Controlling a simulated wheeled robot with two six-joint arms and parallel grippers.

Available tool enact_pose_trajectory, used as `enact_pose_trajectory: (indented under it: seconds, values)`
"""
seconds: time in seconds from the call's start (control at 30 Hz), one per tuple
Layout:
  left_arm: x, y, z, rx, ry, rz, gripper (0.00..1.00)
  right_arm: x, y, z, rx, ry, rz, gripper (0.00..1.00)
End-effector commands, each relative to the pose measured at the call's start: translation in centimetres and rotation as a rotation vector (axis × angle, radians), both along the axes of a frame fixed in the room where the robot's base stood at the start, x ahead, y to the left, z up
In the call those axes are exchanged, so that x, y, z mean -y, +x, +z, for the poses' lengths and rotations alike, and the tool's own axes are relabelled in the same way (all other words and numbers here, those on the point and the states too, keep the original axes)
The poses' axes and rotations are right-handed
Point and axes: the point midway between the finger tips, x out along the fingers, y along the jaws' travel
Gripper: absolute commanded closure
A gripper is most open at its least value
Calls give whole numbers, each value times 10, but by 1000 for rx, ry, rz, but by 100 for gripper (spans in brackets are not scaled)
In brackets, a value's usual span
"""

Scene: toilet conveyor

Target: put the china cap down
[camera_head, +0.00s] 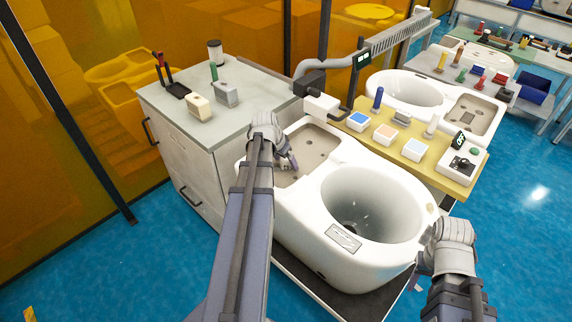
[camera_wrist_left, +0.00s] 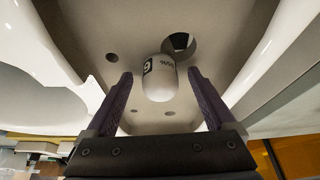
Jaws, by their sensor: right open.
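The china cap (camera_wrist_left: 159,80) is a small white rounded piece with dark markings. In the left wrist view it stands in the beige recessed tray (camera_wrist_left: 140,35), beside a round dark hole (camera_wrist_left: 180,45). My left gripper (camera_wrist_left: 162,100) is open, with one purple-grey finger on each side of the cap and a visible gap to both. In the head view my left gripper (camera_head: 291,163) is low over the tray (camera_head: 313,150) of the white toilet (camera_head: 315,235), and I cannot make out the cap there. My right gripper (camera_head: 418,272) is open at the toilet's right side.
A grey-topped cabinet (camera_head: 225,135) with blocks and tools stands left of the toilet. A yellow shelf (camera_head: 380,148) with coloured button boxes and a control box (camera_head: 463,162) lies behind the bowl. A second toilet (camera_head: 410,92) is further back. Blue floor is free in front.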

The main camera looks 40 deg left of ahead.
Motion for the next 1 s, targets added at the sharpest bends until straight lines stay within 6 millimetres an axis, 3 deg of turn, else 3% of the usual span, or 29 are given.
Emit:
enact_pose_trajectory:
  seconds: [0.07, 0.77, 1.0]
  values:
    - [0, 0, 0, 0, 0, 0, 19, 0, 0, 0, 0, 0, 0, 50]
    - [0, 0, 0, 0, 0, 0, 98, 0, 0, 0, 0, 0, 0, 50]
    - [0, 0, 0, 0, 0, 0, 100, 0, 0, 0, 0, 0, 0, 50]
